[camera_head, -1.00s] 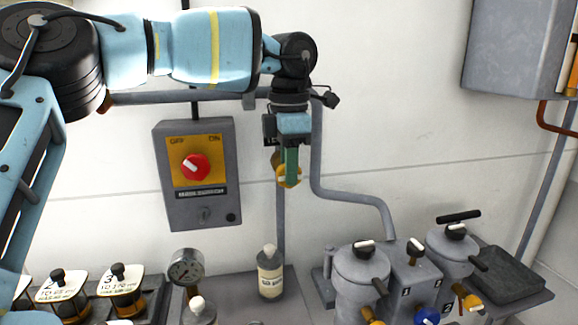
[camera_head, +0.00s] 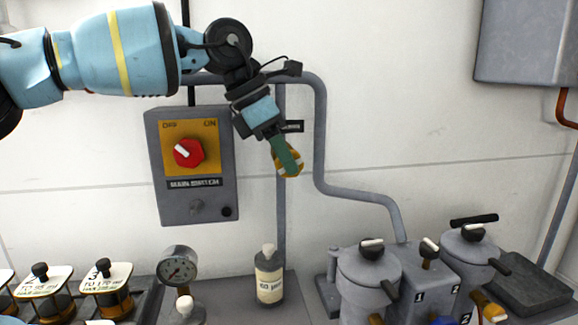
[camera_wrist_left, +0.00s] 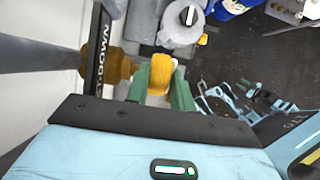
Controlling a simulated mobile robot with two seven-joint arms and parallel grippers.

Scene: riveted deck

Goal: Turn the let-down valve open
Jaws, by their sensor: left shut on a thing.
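The let-down valve has a yellow handle (camera_head: 293,170) on the grey vertical pipe on the wall, right of the switch box. My left gripper (camera_head: 287,156) is shut on this handle, with its green fingers tilted down to the right. In the left wrist view the yellow handle (camera_wrist_left: 160,74) sits between the two green fingers. The brass valve body (camera_wrist_left: 119,66) shows beside it on the pipe. A dark label plate (camera_wrist_left: 98,58), partly readable as "DOWN", stands by the valve. The fingers hide part of the handle. My right gripper is not in view.
The main switch box (camera_head: 192,200) with a red knob is close left of the gripper. Below stand a white-capped bottle (camera_head: 269,278), a pressure gauge (camera_head: 178,267) and grey lidded pots (camera_head: 368,280). A grey cabinet (camera_head: 530,42) hangs at upper right.

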